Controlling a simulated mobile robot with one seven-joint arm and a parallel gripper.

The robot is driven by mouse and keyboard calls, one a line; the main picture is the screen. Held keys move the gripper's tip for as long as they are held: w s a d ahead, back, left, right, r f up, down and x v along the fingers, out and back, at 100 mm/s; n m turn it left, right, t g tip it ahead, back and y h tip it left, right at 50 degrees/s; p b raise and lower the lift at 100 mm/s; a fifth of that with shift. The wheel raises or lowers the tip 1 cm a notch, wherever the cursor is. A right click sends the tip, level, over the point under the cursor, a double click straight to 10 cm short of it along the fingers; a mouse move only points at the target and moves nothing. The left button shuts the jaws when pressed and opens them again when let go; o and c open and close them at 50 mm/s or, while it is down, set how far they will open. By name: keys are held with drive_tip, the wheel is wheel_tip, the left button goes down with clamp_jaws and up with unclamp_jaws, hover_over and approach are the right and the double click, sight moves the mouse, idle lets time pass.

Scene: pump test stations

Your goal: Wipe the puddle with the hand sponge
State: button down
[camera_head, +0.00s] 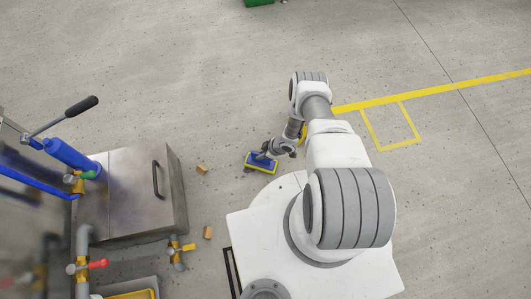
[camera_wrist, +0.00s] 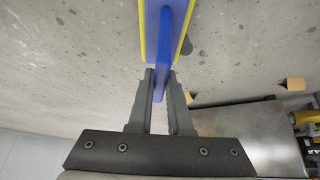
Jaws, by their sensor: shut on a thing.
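The hand sponge (camera_head: 258,163) is a blue block with yellow edges and sits at or near the grey floor, left of my arm, in the head view. My gripper (camera_head: 272,151) is shut on it. In the wrist view, my gripper's fingers (camera_wrist: 160,82) clasp the blue handle of the sponge (camera_wrist: 152,30), which extends away beyond the fingertips. I cannot make out a clear puddle. Small dark spots (camera_wrist: 187,46) show on the floor beside the sponge. The floor under the sponge is hidden.
A metal cabinet (camera_head: 125,190) with a black handle stands left, with a blue lever pump (camera_head: 70,155) and pipes with valves. Two small brown blocks (camera_head: 201,169) (camera_head: 208,232) lie on the floor between cabinet and base. Yellow floor lines (camera_head: 430,93) run right. Floor ahead is clear.

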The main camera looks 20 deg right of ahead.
drive_tip(key=shift+a, duration=5.5)
drive_tip(key=shift+w+d+f, duration=0.1)
drive_tip(key=shift+w+d, duration=0.8)
drive_tip(key=shift+d, duration=0.15)
drive_tip(key=shift+w+d+f, duration=0.1)
drive_tip(key=shift+w+d, duration=0.75)
drive_tip(key=shift+d, duration=0.2)
drive_tip(key=shift+d+r, duration=0.15)
drive_tip(key=shift+d, duration=1.55)
drive_tip(key=shift+d+r, duration=0.1)
drive_tip(key=shift+d, duration=1.55)
drive_tip(key=shift+s+a+f, duration=0.1)
drive_tip(key=shift+a+f, duration=0.05)
drive_tip(key=shift+f, duration=0.05)
drive_tip(key=shift+a+r, duration=0.15)
drive_tip(key=shift+a, duration=1.6)
drive_tip(key=a, duration=0.7)
drive_tip(key=shift+w, duration=0.25)
wheel_tip(320, 180, up, 6)
drive_tip(key=p, duration=0.4)
